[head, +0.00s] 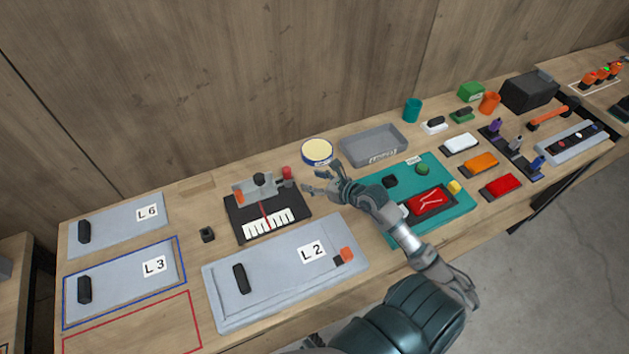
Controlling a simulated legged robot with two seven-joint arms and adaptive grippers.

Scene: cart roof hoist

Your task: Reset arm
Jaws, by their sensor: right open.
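My right arm comes in from the lower right, over the teal board (450,219). My right gripper (318,183) is open and empty, with its fingers pointing left. In the picture its fingertips lie between the black keyboard-like device (237,227) and the round cream-topped tin (317,151). I cannot tell its exact height above the bench. My left gripper is not in view.
The grey L2 panel (285,296) lies at the front, with L3 (118,293) and L6 (112,232) to the left. A grey tray (374,147) stands behind. Coloured blocks, cups and a black box (530,92) crowd the right. A wooden wall closes the back.

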